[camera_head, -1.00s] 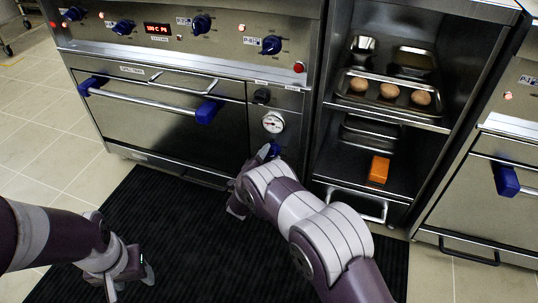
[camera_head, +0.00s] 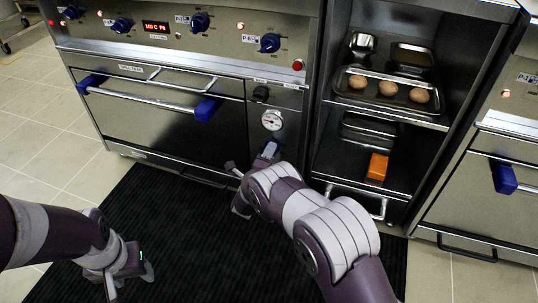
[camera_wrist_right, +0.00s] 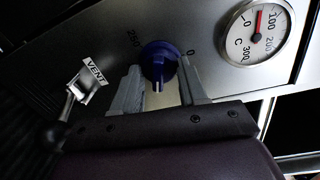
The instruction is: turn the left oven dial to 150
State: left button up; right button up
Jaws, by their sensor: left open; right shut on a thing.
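The left oven dial is a blue knob (camera_wrist_right: 159,62) on the steel panel below the round gauge (camera_wrist_right: 258,30). My right gripper (camera_wrist_right: 160,78) is shut on this dial, with one grey finger on each side. The gauge also shows in the head view (camera_head: 272,120), above the gripper. My left gripper (camera_head: 131,279) is open and empty over the black mat, away from the oven.
A red-lit display (camera_head: 156,27) sits among several blue knobs on the upper panel; its digits are too small to read surely. A VENT lever (camera_wrist_right: 84,82) is near the dial. An open cabinet (camera_head: 330,165) with trays stands right. The black mat (camera_head: 190,235) is clear.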

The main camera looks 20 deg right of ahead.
jog(key=shift+f+m, duration=0.15)
jog(key=shift+m, duration=0.55)
jog(key=o, duration=1.1)
jog(key=shift+c, duration=0.2)
jog(key=f+p+v, duration=0.1)
jog(key=p+v, duration=0.5)
jog(key=v, duration=0.6)
jog(key=shift+s+r, duration=0.4)
jog(key=shift+r, duration=0.15)
jog(key=shift+a, duration=0.15)
